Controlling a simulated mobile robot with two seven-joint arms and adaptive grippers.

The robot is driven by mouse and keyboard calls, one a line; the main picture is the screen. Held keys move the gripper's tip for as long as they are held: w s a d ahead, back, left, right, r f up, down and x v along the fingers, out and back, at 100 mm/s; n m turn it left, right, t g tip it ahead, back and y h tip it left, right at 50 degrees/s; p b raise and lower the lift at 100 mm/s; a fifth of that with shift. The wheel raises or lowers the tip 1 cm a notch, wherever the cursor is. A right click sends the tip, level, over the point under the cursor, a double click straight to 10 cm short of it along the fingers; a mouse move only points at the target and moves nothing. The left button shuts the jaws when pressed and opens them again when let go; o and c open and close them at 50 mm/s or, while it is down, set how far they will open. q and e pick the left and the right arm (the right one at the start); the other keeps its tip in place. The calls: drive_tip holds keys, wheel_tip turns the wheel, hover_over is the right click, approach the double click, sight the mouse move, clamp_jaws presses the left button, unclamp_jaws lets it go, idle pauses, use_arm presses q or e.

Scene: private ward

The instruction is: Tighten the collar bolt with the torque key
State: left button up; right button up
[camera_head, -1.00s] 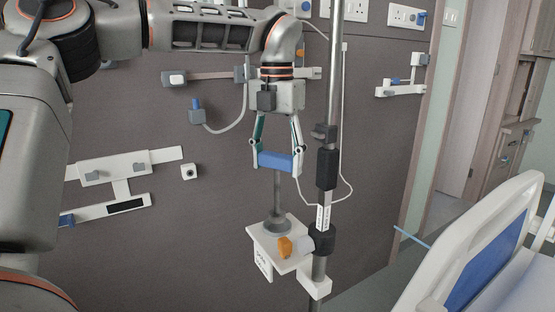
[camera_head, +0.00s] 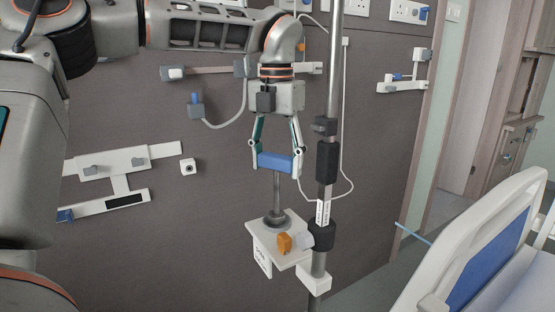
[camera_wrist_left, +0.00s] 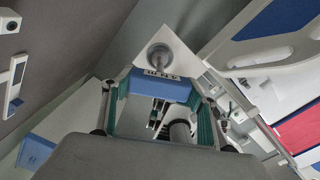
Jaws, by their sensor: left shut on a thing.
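The torque key has a blue crossbar handle (camera_head: 275,161) and a grey shaft (camera_head: 277,190), which stands upright. My left gripper (camera_head: 276,163) points down and is shut on the blue handle, with one finger at each end. The shaft's lower end meets a round grey collar (camera_head: 276,222) on a white plate (camera_head: 297,222) beside the pole. The bolt head itself is hidden under the shaft. The left wrist view shows the blue handle (camera_wrist_left: 160,87) between the fingers and the round collar (camera_wrist_left: 160,57) beyond it. My right gripper is not in view.
A vertical pole (camera_head: 334,90) with black clamps stands just right of the key. An orange knob (camera_head: 284,243) sits at the plate's front. A bed (camera_head: 490,245) is at the right. Wall rails (camera_head: 115,162) and a hanging cable (camera_head: 235,122) are behind.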

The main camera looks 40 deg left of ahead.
use_arm(q)
drive_tip(key=shift+f, duration=0.3)
drive_tip(key=shift+f, duration=0.2)
drive_tip(key=o, duration=1.6)
drive_tip(key=shift+r, duration=0.15)
drive_tip(key=shift+o, duration=0.2)
